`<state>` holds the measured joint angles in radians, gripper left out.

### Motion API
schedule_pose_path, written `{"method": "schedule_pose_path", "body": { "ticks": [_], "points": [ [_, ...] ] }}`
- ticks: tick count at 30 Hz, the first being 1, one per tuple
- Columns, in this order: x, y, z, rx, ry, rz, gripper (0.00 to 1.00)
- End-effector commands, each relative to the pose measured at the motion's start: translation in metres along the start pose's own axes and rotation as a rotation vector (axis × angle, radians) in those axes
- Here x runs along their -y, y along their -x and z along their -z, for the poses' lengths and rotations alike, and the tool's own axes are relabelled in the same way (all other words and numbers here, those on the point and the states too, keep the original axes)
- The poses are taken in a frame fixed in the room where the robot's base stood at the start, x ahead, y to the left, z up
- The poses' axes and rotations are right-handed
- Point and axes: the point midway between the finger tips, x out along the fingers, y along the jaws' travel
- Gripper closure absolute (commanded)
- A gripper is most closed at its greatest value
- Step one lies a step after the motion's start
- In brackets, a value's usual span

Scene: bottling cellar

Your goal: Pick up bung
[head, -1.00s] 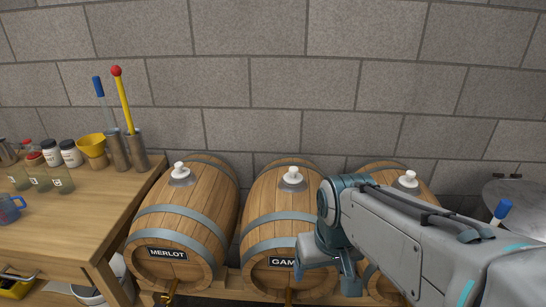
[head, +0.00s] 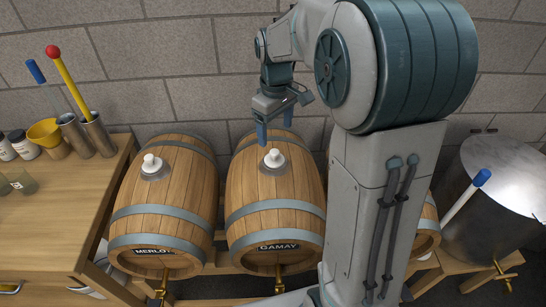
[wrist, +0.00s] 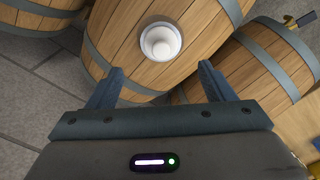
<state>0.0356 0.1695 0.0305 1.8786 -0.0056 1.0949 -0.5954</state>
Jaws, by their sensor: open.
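A white bung (head: 274,158) sits upright in the grey ring on top of the barrel marked GAMAY (head: 277,203). Another white bung (head: 151,163) sits on the MERLOT barrel (head: 160,220). My gripper (head: 276,140) is above the Gamay bung, with its fingers pointing down, apart and empty. In the wrist view a white bung (wrist: 160,42) shows beyond the fingertips, between their lines and apart from them. The third barrel (head: 428,235) is mostly hidden behind my arm, and its bung is hidden.
A wooden table (head: 50,215) at the left holds a yellow funnel (head: 45,133), metal cylinders with tools, and jars. A steel pot (head: 495,200) with a blue-handled tool stands at the right. A block wall rises close behind the barrels.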

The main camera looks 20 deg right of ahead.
Motion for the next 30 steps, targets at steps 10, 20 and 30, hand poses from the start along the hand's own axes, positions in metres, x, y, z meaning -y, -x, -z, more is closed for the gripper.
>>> {"method": "schedule_pose_path", "body": {
  "ticks": [10, 20, 30],
  "points": [
    [0.0, -0.043, 0.0, 0.0, -0.003, 0.0, 0.24],
    [0.002, -0.086, 0.002, 0.002, -0.002, 0.001, 0.24],
    [0.002, -0.094, 0.002, -0.001, -0.003, -0.001, 0.27]
  ]
}}
